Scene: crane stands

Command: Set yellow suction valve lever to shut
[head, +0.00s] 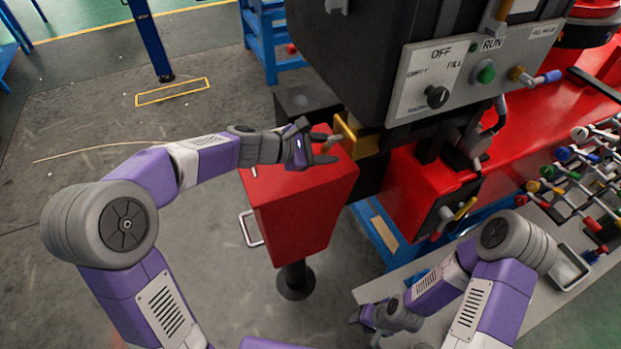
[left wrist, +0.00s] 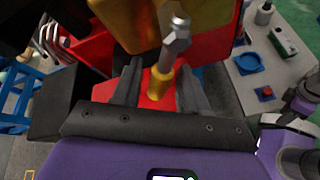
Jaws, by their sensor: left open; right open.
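A lever with a yellow grip (left wrist: 162,84) and a bare metal shaft shows in the left wrist view, below a yellow block (left wrist: 135,22). The block also shows in the head view (head: 357,136), on the side of the dark machine. My left gripper (head: 331,148) is open beside this block, above a red box. In the left wrist view its fingers (left wrist: 158,92) stand on either side of the yellow grip; I cannot tell whether they touch it. My right gripper (head: 366,327) is open and empty, low over the grey bench.
The red box (head: 300,205) stands under my left gripper. The dark machine carries a white OFF/RUN panel (head: 430,80). Another yellow lever (head: 465,208) sits lower on the red body. Several coloured-knob levers (head: 564,154) stand at the right. Open floor lies left.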

